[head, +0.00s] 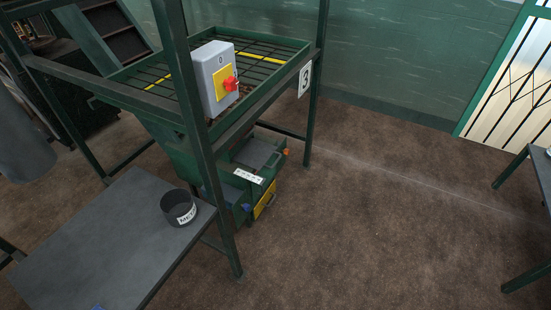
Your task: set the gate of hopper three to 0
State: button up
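Hopper three (172,148) is a green bin hanging in a green steel frame, with a dark grid over its top. A white plate with the number 3 (305,79) is on the frame's right side. Below the bin is the gate assembly (257,154), with a grey flat plate on top. A white scale strip (249,176) is on its front, its marks too small to read. A yellow part (265,199) shows low on the assembly. The gate's setting cannot be told from here. My gripper is not in view.
A grey switch box (211,78) with a red knob (231,84) is on the frame. A grey table (100,240) at lower left holds a dark round container (179,207). Another table edge (541,172) is at right. Brown floor (380,220) between is clear.

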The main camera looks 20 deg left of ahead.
aim_at(255, 153)
jog(key=i+l+u, duration=0.3)
jog(key=i, duration=0.55)
jog(key=i+l+u, duration=0.3)
jog(key=i+l, duration=0.2)
jog(key=i, duration=0.35)
jog(key=i+l+u, duration=0.35)
jog(key=i+l, duration=0.3)
jog(key=i, duration=0.15)
